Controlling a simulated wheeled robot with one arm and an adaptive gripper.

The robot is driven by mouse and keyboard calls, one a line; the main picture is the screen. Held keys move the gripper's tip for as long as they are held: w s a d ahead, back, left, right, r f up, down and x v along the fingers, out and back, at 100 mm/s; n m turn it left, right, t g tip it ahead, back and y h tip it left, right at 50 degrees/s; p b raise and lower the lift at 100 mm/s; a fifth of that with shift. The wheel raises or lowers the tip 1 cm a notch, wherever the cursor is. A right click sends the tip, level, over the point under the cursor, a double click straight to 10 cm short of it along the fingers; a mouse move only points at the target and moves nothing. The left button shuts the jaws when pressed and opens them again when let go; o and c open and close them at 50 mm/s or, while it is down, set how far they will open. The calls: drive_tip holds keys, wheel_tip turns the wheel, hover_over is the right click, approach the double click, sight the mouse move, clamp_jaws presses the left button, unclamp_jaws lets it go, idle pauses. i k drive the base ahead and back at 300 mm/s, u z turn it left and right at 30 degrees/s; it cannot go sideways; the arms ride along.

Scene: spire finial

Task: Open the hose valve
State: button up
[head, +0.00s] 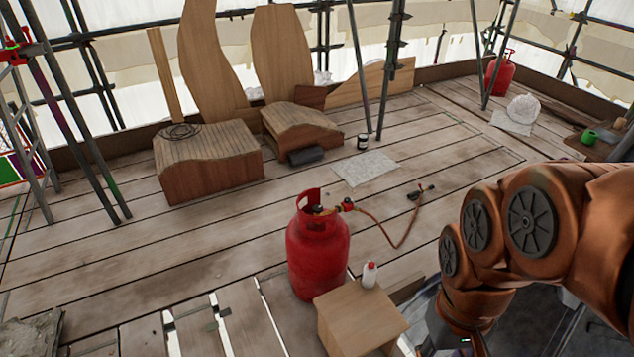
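A red gas cylinder (317,262) stands upright on the plank floor near the middle of the head view. A small valve fitting with a red part (347,205) sits at its top right, at the start of the hose. An orange-brown hose (404,243) runs from the fitting down to the floor and up to a small dark torch-like tool (421,192). Whether the valve is open or shut is too small to tell. My orange arm fills the lower right, right of the cylinder. My gripper is not visible.
A wooden box (361,318) stands just in front of the cylinder, with a small white bottle (370,275) at its back edge. Floor gaps (236,322) show at lower left. Timber blocks (207,165) and scaffold poles stand behind. Planks left of the cylinder are clear.

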sight(316, 208)
drive_tip(key=i, duration=0.15)
drive_tip(key=u, duration=2.05)
drive_tip(key=i, duration=1.45)
drive_tip(key=z, duration=1.35)
drive_tip(key=i, duration=0.65)
drive_tip(key=z, duration=0.9)
